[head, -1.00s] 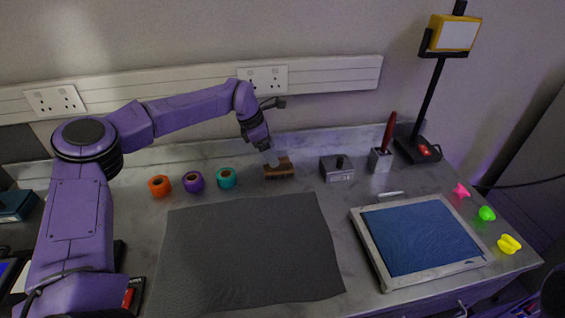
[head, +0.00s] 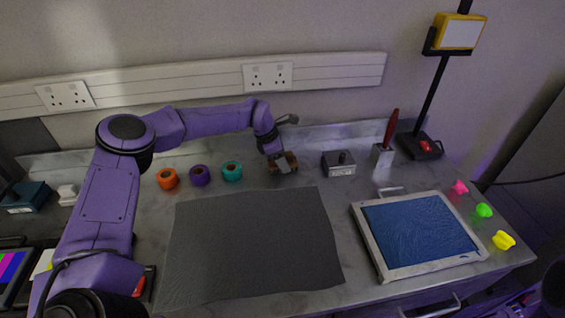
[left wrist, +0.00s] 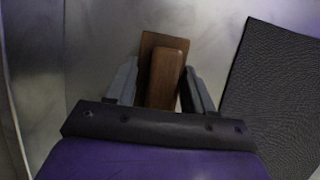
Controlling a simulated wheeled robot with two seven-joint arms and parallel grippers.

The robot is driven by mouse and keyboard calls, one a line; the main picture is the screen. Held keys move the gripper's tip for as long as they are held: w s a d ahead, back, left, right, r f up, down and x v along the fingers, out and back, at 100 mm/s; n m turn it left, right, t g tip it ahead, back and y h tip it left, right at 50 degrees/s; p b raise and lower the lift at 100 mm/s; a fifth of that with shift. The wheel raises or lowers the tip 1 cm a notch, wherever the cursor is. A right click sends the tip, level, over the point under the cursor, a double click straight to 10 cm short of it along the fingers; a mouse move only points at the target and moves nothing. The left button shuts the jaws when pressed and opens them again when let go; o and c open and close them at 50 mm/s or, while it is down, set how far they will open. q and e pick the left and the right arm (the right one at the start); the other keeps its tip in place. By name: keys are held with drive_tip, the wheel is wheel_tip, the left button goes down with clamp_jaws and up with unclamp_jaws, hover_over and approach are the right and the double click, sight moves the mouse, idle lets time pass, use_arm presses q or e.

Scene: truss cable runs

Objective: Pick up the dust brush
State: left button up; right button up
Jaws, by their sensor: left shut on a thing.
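The dust brush (head: 291,160) is a small brown wooden block with a raised grip, at the back middle of the worktop. My left gripper (head: 282,163) comes down over it from the left and is shut on it. In the left wrist view the brush (left wrist: 165,62) sits between the two grey fingers of the left gripper (left wrist: 162,88). Its bristles are hidden, and I cannot tell whether it is clear of the worktop. My right gripper is not in view.
Orange (head: 167,179), purple (head: 200,176) and teal (head: 232,171) tape rolls stand left of the brush. A grey box (head: 339,164) is to its right. A dark mat (head: 255,245) lies in front, beside a blue-topped framed panel (head: 420,235). The wall trunking (head: 200,85) runs behind.

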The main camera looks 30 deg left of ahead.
use_arm(q)
drive_tip(key=shift+r, duration=0.3)
wheel_tip(320, 180, up, 2)
drive_tip(key=shift+w+r+b, duration=0.1)
drive_tip(key=shift+r+b, duration=0.1)
drive_tip(key=shift+b, duration=0.35)
drive_tip(key=s+d+r+b, duration=0.5)
drive_tip(key=s+r, duration=0.5)
drive_tip(key=s, duration=0.3)
drive_tip(key=shift+d, duration=0.5)
